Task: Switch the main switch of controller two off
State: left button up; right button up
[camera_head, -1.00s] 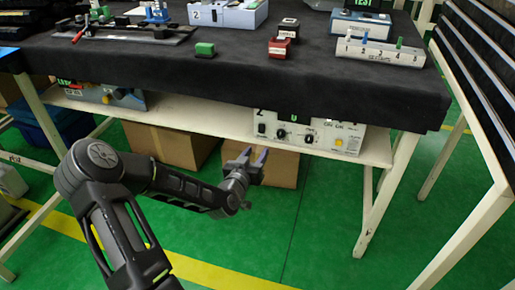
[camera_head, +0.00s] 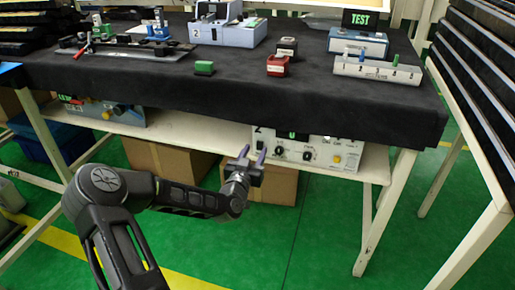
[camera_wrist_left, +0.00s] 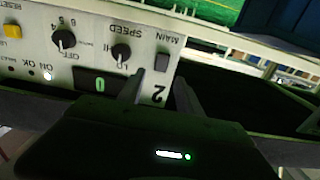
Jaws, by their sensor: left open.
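Controller two (camera_head: 318,152) is a white box on the shelf under the table, with a "2" at its left end, dark knobs and a yellow button. In the left wrist view its panel (camera_wrist_left: 88,22) appears upside down. The dark main switch (camera_wrist_left: 162,62) sits beside the "MAIN" label. In the head view the switch (camera_head: 261,145) is small at the panel's left end. A green "0" display (camera_wrist_left: 99,84) is on the panel. My left gripper (camera_head: 252,156) is open and empty, just in front of the panel's left end; its fingers (camera_wrist_left: 160,92) show near the "2". Contact cannot be told.
A blue controller (camera_head: 105,110) stands farther left on the shelf (camera_head: 190,131). Cardboard boxes (camera_head: 170,168) are on the floor below. The black tabletop (camera_head: 240,87) overhangs the shelf and carries fixtures and blocks. Open green floor lies in front.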

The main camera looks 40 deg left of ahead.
aim_at(260, 142)
pick_arm(q)
jog(key=shift+x, duration=1.75)
jog(key=shift+c, duration=0.2)
grip_shut()
